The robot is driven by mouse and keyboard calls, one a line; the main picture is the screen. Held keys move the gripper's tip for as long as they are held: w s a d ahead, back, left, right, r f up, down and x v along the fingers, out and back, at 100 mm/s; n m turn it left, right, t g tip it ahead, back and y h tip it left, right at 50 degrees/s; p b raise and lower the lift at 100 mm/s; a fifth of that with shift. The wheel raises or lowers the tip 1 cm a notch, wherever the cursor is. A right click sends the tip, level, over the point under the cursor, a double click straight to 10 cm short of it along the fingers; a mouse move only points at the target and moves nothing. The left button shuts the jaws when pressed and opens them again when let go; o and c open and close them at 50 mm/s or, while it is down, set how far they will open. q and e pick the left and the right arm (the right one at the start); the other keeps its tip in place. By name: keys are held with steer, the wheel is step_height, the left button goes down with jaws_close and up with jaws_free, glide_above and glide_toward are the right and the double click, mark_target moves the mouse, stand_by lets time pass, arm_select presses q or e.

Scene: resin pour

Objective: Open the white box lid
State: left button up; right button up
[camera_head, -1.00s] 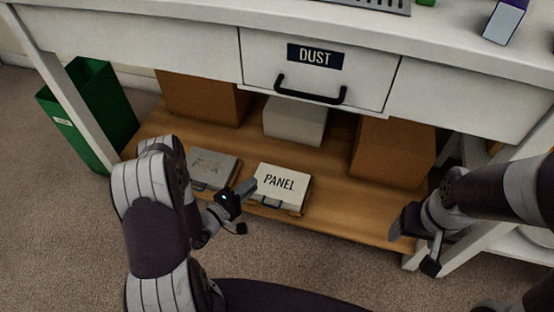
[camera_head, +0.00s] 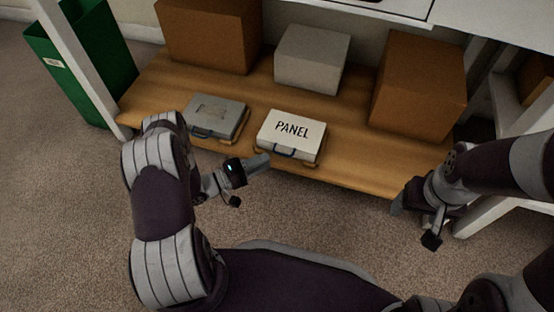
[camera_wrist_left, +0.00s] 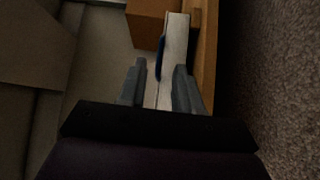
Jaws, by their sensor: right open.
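The white box (camera_head: 292,130) with "PANEL" on its lid sits closed on the wooden shelf, with a dark handle (camera_head: 285,152) on its front. My left gripper (camera_head: 262,161) is just in front of the box's lower left corner. In the left wrist view, the left gripper's fingers (camera_wrist_left: 158,80) are apart, with the box's pale side (camera_wrist_left: 175,45) and dark handle (camera_wrist_left: 160,57) beyond them. I see no clear contact. My right gripper (camera_head: 400,203) is open and empty near the shelf's right front edge, far from the box.
A grey box (camera_head: 217,116) lies left of the white box on the shelf (camera_head: 345,166). Brown cartons (camera_head: 208,35) (camera_head: 420,85) and a pale carton (camera_head: 312,58) stand behind. A green bin (camera_head: 80,60) is at left. Table legs flank the shelf; carpet lies in front.

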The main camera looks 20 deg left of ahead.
arm_select(q)
steer(key=b+x, duration=0.1)
steer(key=x, duration=0.4)
steer(key=shift+w+d+b, duration=0.2)
steer(key=shift+d+b, duration=0.05)
steer(key=shift+b, duration=0.1)
jaws_close()
stand_by(1.0)
